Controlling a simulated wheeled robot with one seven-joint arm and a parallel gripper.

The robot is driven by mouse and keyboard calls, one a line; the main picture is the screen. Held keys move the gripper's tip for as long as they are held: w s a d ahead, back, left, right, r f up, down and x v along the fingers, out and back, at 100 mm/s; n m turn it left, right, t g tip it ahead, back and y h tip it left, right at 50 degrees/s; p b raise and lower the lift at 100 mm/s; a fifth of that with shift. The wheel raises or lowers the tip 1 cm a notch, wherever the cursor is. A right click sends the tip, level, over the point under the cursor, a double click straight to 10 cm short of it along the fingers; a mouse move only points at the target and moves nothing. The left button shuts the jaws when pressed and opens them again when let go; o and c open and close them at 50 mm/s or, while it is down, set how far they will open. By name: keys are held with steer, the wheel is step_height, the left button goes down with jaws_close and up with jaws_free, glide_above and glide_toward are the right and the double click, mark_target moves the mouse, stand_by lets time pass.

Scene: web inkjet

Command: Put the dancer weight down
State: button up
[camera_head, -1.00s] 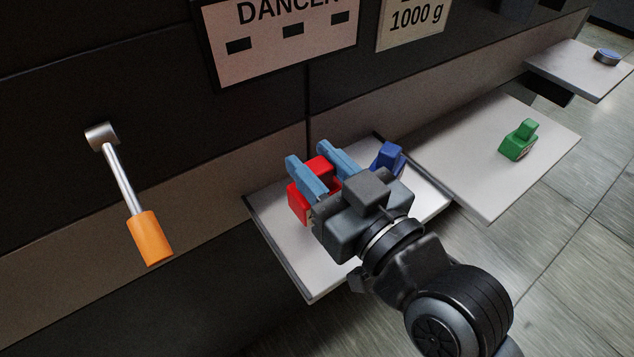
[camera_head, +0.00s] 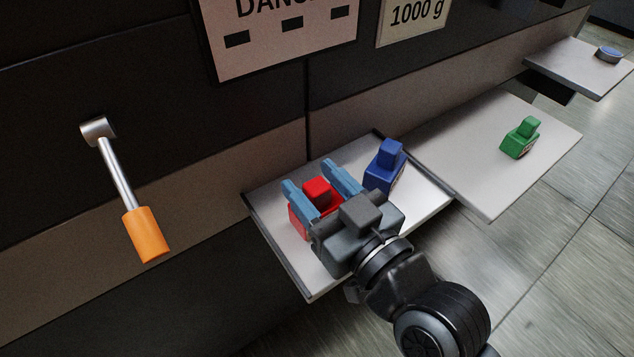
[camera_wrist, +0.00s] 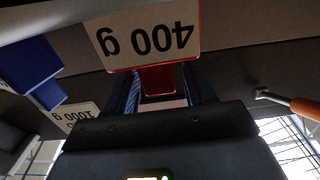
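The red weight (camera_head: 318,191) stands on the near grey tray (camera_head: 276,256). In the wrist view its white plate (camera_wrist: 150,35) reads 400 g upside down, with its red knob (camera_wrist: 158,80) below. My gripper (camera_head: 322,180) has its two blue fingers on either side of the knob. They look spread, with a gap beside the knob in the wrist view (camera_wrist: 168,90). The weight's lower part is partly hidden by the gripper.
A green weight (camera_head: 520,138) sits on the wider shelf (camera_head: 480,190). An orange-handled lever (camera_head: 146,235) juts from the wall at left.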

steer(key=shift+o, duration=0.5)
steer(key=shift+r, duration=0.1)
steer(key=shift+r, duration=0.1)
steer(key=b+v, duration=0.2)
steer(key=v, duration=1)
